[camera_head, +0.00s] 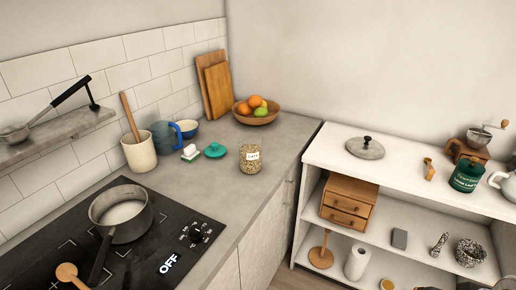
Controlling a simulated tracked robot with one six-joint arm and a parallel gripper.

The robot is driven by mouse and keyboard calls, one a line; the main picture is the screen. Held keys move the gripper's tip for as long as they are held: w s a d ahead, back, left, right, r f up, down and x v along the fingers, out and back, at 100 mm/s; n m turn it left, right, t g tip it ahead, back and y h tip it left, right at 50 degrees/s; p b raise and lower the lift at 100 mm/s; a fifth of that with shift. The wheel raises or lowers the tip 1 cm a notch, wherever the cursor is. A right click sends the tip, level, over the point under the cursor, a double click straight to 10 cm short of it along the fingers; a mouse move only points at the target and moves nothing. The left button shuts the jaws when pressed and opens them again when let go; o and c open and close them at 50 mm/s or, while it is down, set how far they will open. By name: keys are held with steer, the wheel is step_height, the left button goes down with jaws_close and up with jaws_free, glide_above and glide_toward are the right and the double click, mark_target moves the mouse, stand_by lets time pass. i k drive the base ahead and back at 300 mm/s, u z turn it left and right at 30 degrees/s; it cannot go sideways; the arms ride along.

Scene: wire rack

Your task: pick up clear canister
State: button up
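A clear canister (250,167) filled with pale grains or oats stands upright on the grey counter (213,223), near its front edge. It has a white label on its side and no lid shows on it. A teal lid (215,150) with a knob lies on the counter just left of the canister. My gripper is not in view.
A fruit bowl (257,117), cutting boards (218,88), a small white-and-green item (190,153) and a utensil crock (139,152) stand around the counter's back. A saucepan (121,213) sits on the black stove (160,245). A white shelf (400,172) stands at right. Counter right of the canister is clear.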

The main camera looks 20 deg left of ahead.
mark_target(250, 152)
steer(key=i, duration=1.25)
steer(key=u, duration=3)
